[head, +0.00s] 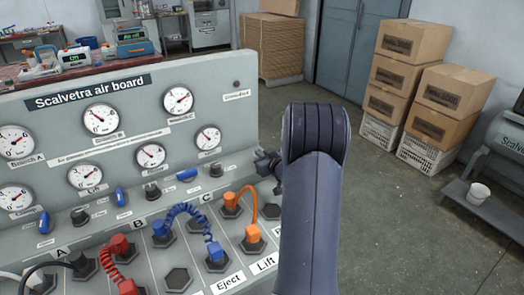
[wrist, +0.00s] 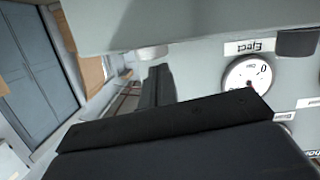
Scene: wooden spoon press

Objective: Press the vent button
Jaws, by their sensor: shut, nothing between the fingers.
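The grey Scalvetra air board (head: 150,122) fills the left of the head view. No label that reads "vent" is legible, so I cannot tell which control is the vent button. My gripper (head: 268,163) shows as a small dark shape at the board's right end, partly hidden behind my arm. It is shut and holds nothing. In the wrist view its dark parts (wrist: 158,88) are close to the board, beside a gauge labelled Eject (wrist: 247,74) seen upside down. Whether it touches the board cannot be seen.
Blue, red and orange hoses (head: 186,213) loop between sockets on the board's lower slope. Dark knobs (head: 152,190) and blue levers (head: 122,197) sit above them. Stacked cartons (head: 404,62) stand at the back right. The floor (head: 400,220) right of my arm is clear.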

